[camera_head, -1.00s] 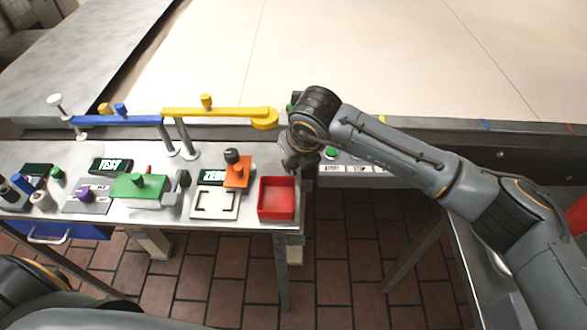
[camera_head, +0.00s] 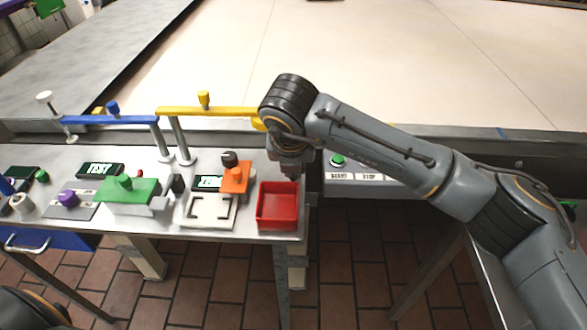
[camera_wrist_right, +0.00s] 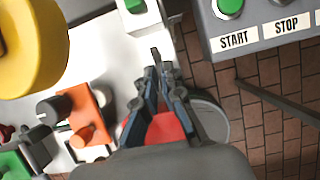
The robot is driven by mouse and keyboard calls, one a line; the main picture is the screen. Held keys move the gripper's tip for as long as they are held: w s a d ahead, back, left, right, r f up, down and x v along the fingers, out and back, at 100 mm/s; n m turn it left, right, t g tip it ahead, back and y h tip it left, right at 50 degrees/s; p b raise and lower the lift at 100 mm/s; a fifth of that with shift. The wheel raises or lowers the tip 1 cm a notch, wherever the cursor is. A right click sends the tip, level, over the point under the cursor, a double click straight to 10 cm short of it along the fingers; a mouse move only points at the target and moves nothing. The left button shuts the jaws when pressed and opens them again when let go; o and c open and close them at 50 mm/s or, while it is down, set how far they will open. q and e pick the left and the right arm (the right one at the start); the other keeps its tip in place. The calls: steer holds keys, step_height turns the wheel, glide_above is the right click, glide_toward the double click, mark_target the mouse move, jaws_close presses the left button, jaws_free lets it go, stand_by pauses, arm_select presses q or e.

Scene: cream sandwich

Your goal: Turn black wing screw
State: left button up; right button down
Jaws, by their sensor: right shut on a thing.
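My right gripper (camera_head: 290,172) points down beside the back right corner of the red bin, at the table's right end. In the right wrist view its fingers (camera_wrist_right: 158,74) are close together on a small dark piece (camera_wrist_right: 155,54), which looks like the black wing screw. Only its tip shows past the fingertips; the rest is hidden between them. In the head view the arm hides it. My left gripper is not in view.
The red bin (camera_head: 261,211) stands just in front of my right gripper. An orange fixture (camera_head: 236,181) with a dark knob (camera_head: 230,158) is to its left. A START/STOP box (camera_head: 353,178) lies to the right. A yellow arm (camera_head: 210,111) crosses behind.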

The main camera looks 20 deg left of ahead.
steer(key=c, duration=1.5)
jaws_free()
steer(key=v, duration=1.2)
steer(key=shift+s, duration=0.1)
steer(key=shift+a, duration=0.1)
